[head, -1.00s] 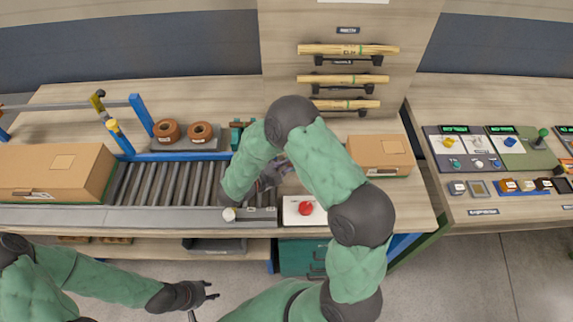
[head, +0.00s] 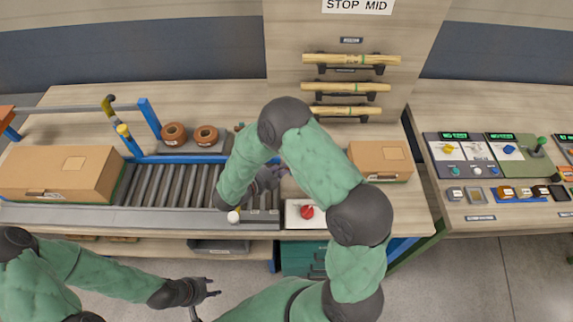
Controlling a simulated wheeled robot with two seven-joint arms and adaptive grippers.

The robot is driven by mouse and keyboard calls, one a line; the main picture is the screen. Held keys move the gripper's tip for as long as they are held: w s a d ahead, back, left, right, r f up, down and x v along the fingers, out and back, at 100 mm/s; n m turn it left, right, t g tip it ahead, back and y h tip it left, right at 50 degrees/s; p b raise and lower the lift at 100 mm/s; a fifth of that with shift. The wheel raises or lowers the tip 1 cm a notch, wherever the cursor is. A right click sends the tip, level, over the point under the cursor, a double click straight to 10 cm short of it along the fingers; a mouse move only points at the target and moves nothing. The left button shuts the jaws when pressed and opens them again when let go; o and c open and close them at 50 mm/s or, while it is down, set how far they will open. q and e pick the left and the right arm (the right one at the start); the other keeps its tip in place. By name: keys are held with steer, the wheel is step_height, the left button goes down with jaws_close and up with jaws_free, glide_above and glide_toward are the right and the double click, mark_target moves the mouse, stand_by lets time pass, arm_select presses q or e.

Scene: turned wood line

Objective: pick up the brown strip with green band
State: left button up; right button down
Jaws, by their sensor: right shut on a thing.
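My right gripper (head: 268,179) is low over the right end of the roller conveyor, just behind the white panel with the red knob. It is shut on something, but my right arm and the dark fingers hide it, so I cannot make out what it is. My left gripper (head: 203,291) is at the lower left, in front of the bench and over the floor. Its fingers are apart and empty.
The roller conveyor (head: 172,186) has a large cardboard box (head: 50,170) at left. Two brown coils (head: 205,136) stand behind it. A smaller box (head: 381,157) sits right of my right arm. Wooden spindles (head: 350,60) hang on the back board. The red knob (head: 307,212) is close.

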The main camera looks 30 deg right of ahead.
steer(key=p+v, duration=0.2)
steer(key=v, duration=0.3)
steer(key=p+v, duration=0.2)
steer(key=v, duration=0.4)
steer(key=shift+a+f, duration=0.1)
steer(key=shift+f, duration=0.1)
steer(key=shift+s+a+r+p, duration=0.15)
steer(key=shift+a+p, duration=0.25)
steer(key=shift+a, duration=0.15)
